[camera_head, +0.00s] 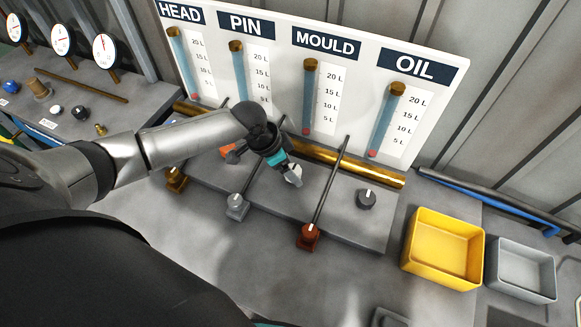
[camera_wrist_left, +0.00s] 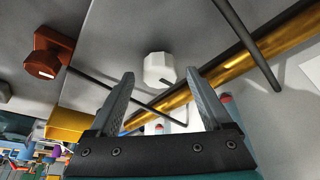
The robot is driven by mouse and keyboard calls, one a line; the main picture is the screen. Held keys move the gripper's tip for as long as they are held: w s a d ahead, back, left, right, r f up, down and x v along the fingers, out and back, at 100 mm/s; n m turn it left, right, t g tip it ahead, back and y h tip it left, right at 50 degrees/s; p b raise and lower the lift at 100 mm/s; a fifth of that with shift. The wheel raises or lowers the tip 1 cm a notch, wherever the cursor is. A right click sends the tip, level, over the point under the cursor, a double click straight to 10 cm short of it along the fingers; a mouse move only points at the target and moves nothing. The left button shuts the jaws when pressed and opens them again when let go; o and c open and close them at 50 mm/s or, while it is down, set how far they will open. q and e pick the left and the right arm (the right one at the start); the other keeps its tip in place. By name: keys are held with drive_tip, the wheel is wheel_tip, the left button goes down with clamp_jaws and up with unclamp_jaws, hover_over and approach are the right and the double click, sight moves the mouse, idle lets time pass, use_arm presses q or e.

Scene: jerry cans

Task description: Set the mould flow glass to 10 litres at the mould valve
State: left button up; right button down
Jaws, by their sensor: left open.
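The MOULD flow glass (camera_head: 309,100) is a blue tube with a brown cap on the white panel. Its red float (camera_head: 306,131) sits at the bottom, below the 5 L mark. A white knob (camera_head: 293,178) stands on the grey bench below it and is partly covered by my left gripper (camera_head: 291,168); no label on it is readable. In the left wrist view the white faceted knob (camera_wrist_left: 158,70) lies just beyond the fingertips of my left gripper (camera_wrist_left: 168,82), which is open and empty. I cannot tell whether it touches the knob. My right gripper is not in view.
HEAD, PIN and OIL glasses (camera_head: 385,120) flank the MOULD one. A brass pipe (camera_head: 345,166) runs behind the knobs. Grey (camera_head: 236,205) and red (camera_head: 308,237) blocks with long rods stand in front, near a black knob (camera_head: 366,199). A yellow bin (camera_head: 440,275) stands right.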

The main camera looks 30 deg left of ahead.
use_arm(q)
drive_tip(key=shift+f, duration=0.2)
clamp_jaws()
idle(0.6)
drive_tip(key=shift+w, duration=0.1)
